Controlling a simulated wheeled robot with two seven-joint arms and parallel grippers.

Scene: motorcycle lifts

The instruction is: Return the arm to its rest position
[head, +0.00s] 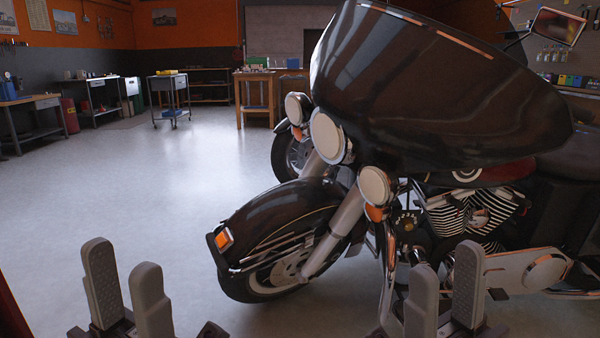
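My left gripper (126,292) is at the bottom left of the head view. Its two grey fingers point up and stand apart, with nothing between them. My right gripper (444,294) is at the bottom, right of centre, in front of the motorcycle's lower side. Its two grey fingers are also apart, and only the background shows between them. Most of both arms lies below the picture's edge and is hidden.
A large black motorcycle (440,90) fills the right half, its front wheel turned toward the left. Workbenches (35,98), a wheeled cart (168,85) and a wooden table (256,78) stand farther back. The grey floor (130,190) at left is clear.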

